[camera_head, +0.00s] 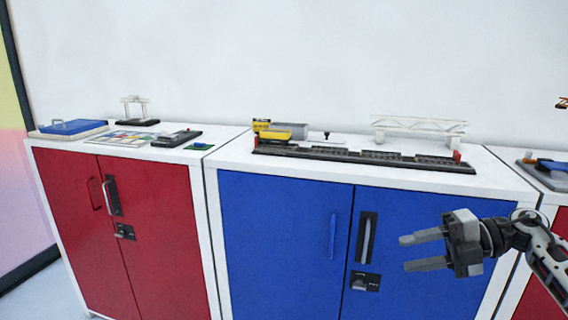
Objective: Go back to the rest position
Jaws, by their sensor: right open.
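My right gripper (424,250) comes in from the right and hangs in front of the blue cabinet (270,225), below its top edge. Its two fingers are apart, point left, and hold nothing. My left gripper is not in view. On the blue cabinet's white top lies a long dark track (360,157) with red end pieces. Behind it stand a yellow block (273,133), a grey box (291,130) and a white truss bridge (418,125).
A red cabinet (80,210) at left bears a blue-lidded tray (73,127), a small white gantry (136,110), a coloured sheet (118,138) and a dark device (177,138). Another cabinet top at right holds a blue and orange item (550,166). A white wall stands behind.

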